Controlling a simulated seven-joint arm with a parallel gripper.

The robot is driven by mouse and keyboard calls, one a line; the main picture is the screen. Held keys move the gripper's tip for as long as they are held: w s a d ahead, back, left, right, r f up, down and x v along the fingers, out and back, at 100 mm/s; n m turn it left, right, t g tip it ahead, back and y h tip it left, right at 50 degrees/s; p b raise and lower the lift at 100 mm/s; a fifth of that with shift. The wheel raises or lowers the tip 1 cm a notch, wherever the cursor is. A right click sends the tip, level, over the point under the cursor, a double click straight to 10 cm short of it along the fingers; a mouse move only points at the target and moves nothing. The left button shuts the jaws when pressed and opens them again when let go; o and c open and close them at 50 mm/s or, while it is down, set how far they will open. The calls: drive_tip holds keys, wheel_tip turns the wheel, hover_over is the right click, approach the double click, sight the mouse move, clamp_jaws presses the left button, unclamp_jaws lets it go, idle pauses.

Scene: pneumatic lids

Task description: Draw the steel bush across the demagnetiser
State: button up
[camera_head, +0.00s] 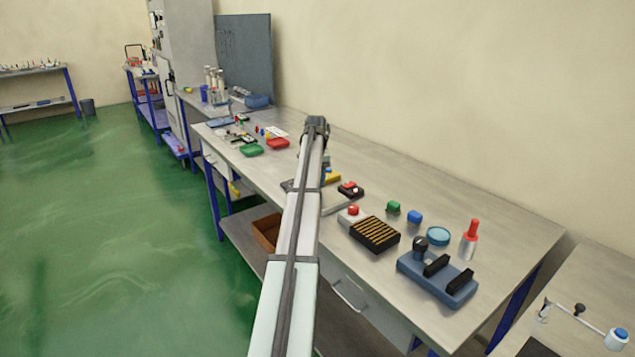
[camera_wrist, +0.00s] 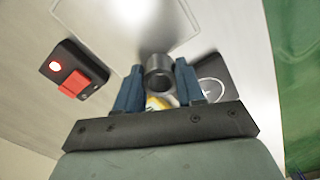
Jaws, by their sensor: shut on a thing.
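My gripper (camera_wrist: 158,82) shows in the wrist view with two blue fingers closed on the steel bush (camera_wrist: 158,64), a short dark grey ring with an open bore. The bush sits between the fingertips above the pale bench top. I cannot tell its exact height. In the head view my arm hides the gripper and the bush. A black box with a red switch and a round light (camera_wrist: 78,80) lies left of the gripper in the wrist view; it also shows in the head view (camera_head: 350,190). I cannot tell for certain which device is the demagnetiser.
A black block with gold stripes (camera_head: 375,235) stands nearer on the bench, beside a red button box (camera_head: 352,213). A blue fixture (camera_head: 437,278), a red-topped bottle (camera_head: 469,240) and small green and blue pieces stand right.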

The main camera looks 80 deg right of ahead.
drive_tip(key=shift+w+d, duration=0.65)
drive_tip(key=shift+w+d+r, duration=0.25)
drive_tip(key=shift+r, duration=0.25)
drive_tip(key=shift+w+d+r, duration=0.2)
drive_tip(key=shift+w+r, duration=0.05)
drive_tip(key=shift+r, duration=2.2)
drive_tip(key=shift+r, duration=0.1)
